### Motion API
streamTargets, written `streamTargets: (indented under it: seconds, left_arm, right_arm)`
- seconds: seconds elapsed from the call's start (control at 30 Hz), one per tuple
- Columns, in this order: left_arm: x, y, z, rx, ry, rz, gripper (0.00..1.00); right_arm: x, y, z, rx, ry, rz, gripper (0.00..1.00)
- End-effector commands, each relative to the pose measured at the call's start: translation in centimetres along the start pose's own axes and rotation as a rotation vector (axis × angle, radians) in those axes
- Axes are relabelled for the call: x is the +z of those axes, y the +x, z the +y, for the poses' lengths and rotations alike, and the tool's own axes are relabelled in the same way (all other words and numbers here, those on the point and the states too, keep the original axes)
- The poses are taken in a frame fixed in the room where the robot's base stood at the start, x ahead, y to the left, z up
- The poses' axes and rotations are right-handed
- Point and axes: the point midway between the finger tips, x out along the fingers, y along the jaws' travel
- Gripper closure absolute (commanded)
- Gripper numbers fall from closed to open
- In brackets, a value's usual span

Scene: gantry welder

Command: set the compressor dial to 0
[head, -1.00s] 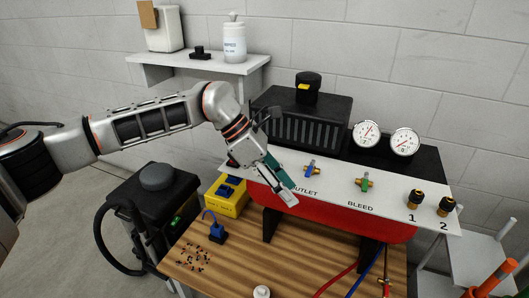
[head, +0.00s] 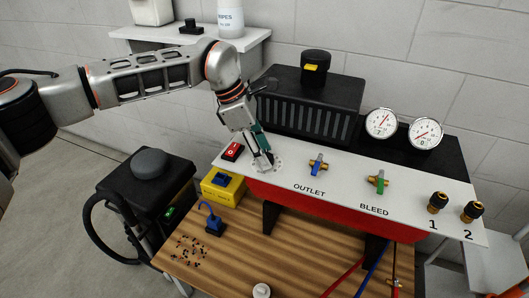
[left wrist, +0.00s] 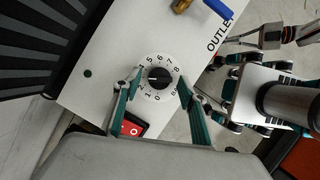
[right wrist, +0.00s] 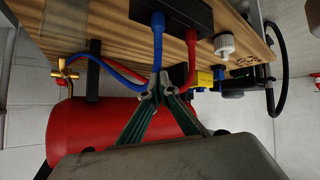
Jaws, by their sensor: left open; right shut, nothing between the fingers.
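The compressor dial shows in the left wrist view as a black knob (left wrist: 159,78) on a white face ringed with numbers. A pale mark on the knob points left in that view, roughly toward 3; the exact number is too small to read. My left gripper (left wrist: 160,88) is open, with one finger on each side of the dial; I cannot tell whether they touch it. In the head view the left gripper (head: 264,164) hides most of the dial face (head: 278,162). My right gripper (right wrist: 159,88) is shut and empty near the red tank (right wrist: 75,135).
The white panel (head: 340,187) carries a red switch (head: 232,151), the blue OUTLET valve (head: 318,165), the green BLEED valve (head: 379,181) and two brass fittings (head: 437,203). Two gauges (head: 382,123) stand behind. Hoses (right wrist: 190,60) hang near the right gripper.

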Motion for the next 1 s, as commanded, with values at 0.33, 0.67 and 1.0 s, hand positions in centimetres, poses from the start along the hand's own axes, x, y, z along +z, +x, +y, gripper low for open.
streamTargets:
  seconds: [0.33, 0.67, 1.0]
  left_arm:
    - [0.1, 0.7, 0.0, 0.002, 0.001, -0.001, 0.58]
    - [0.1, 0.7, 0.0, 0.001, 0.000, -0.001, 0.96]
    - [0.3, 0.2, -0.1, 0.032, -0.064, -0.001, 0.96]
  right_arm:
    - [-0.8, 0.2, 0.4, 0.006, -0.004, 0.014, 1.00]
    - [-0.5, 0.1, 0.4, 0.005, -0.003, 0.009, 1.00]
    - [-2.1, -0.4, 0.7, 0.008, 0.004, 0.027, 1.00]
